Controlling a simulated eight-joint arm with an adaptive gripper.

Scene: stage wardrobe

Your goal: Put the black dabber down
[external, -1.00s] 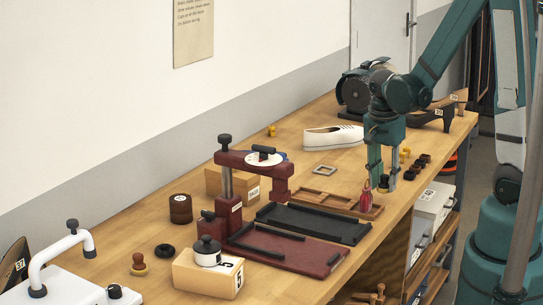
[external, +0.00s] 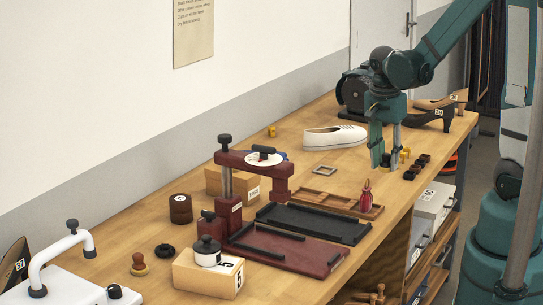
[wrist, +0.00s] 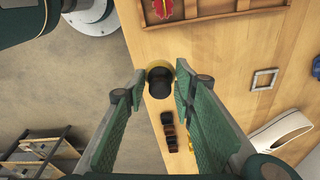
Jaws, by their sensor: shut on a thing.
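My gripper (external: 385,162) is shut on the black dabber (wrist: 160,77), a small dark round piece with a yellowish rim that shows between the two fingertips in the wrist view. In the external view the dabber (external: 386,160) is a small dark patch partly hidden by the fingers. It is over the wooden bench (external: 335,185), between the wooden tray (external: 345,203) and a group of small dark pieces (external: 415,168). I cannot tell whether it touches the bench.
The red piece (external: 366,196) stands upright in the tray's near end. Small yellow pieces (external: 405,154) lie by the dark ones. A white shoe (external: 335,136) and a square frame (external: 324,170) lie to the left. The bench's edge drops away close by on the right.

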